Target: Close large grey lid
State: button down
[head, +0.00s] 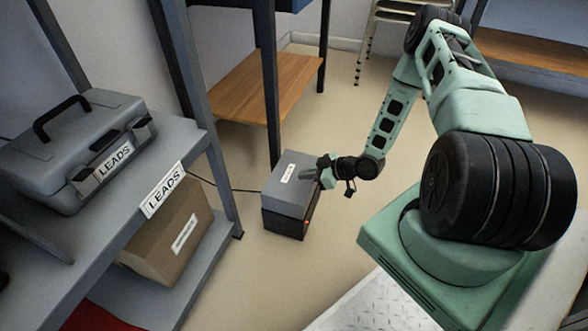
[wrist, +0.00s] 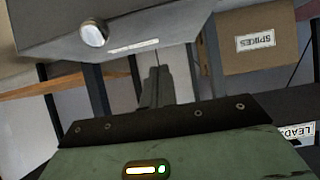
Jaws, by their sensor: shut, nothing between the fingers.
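The large grey lid (head: 288,192) is the upper part of a box on the floor, in the middle of the head view. It lies over a dark base (head: 283,223) with a small red light on its right side. I cannot tell whether a gap remains between lid and base. In the wrist view a grey surface with a round silver knob (wrist: 93,33) and a pale label fills the upper left. My gripper (head: 308,173) is at the lid's right edge, overlapping it in the picture; contact is unclear. Its fingers (wrist: 156,72) are together and empty in the wrist view.
A grey shelf unit (head: 185,137) stands at left, with a grey LEADS case (head: 62,150) on top and a cardboard box (head: 165,235) below. A wooden shelf (head: 262,88) is behind the box. A cable (head: 238,189) runs to the box. Floor is clear in front.

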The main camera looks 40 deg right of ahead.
aim_at(309, 189)
jog(key=shift+t+y, duration=0.6)
jog(key=shift+t, duration=0.3)
jog(key=shift+s+d+f+b, duration=0.35)
jog(key=shift+s+f+b, duration=0.2)
jog(key=shift+f, duration=0.35)
jog(key=shift+s+d+f+b, duration=0.4)
jog(key=shift+s+f, duration=0.15)
jog(key=shift+f, duration=0.3)
jog(key=shift+s+d+f+b, duration=0.35)
jog(key=shift+s+f+b, duration=0.2)
jog(key=shift+f, duration=0.35)
jog(key=shift+s+f, duration=0.1)
jog(key=shift+f, duration=0.05)
